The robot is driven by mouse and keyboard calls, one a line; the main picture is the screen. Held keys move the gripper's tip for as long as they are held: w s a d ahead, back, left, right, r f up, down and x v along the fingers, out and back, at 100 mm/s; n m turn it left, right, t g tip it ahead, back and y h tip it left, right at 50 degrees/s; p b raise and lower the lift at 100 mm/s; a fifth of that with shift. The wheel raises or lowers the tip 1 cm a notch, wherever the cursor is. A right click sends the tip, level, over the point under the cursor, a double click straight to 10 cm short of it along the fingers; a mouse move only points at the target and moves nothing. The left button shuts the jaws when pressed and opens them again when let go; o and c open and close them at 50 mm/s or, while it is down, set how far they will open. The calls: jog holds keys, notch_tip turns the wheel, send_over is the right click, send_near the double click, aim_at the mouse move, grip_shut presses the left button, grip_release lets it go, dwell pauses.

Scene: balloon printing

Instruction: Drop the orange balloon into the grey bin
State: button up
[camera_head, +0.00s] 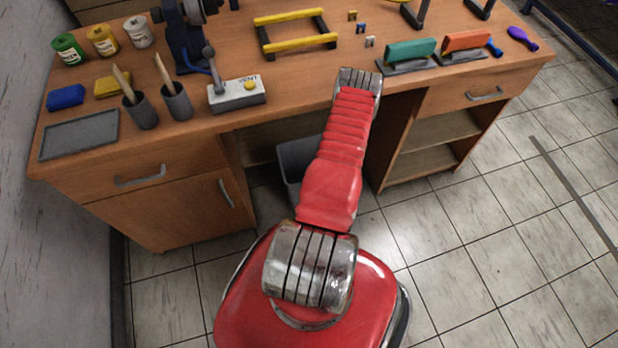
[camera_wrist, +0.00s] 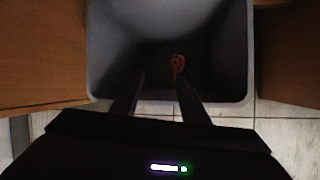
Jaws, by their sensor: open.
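The grey bin (camera_head: 289,171) stands on the floor under the desk, partly hidden behind my red arm. In the wrist view the bin (camera_wrist: 240,70) is seen from above, with its opening below my gripper. The orange balloon (camera_wrist: 178,62), small and with a dark print on it, shows inside the bin's dark interior. My gripper (camera_wrist: 160,78) is open, with its two dark fingers spread over the bin's near side. The balloon looks apart from the fingers; its exact depth is hard to tell. The head view does not show my gripper.
The wooden desk (camera_head: 280,100) has cabinets on both sides of the bin. Tiled floor (camera_head: 440,240) is clear at the right.

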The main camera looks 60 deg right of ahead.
jog(key=v, duration=1.2)
jog(key=shift+r, duration=0.2)
jog(key=shift+s, duration=0.1)
dwell(0.6)
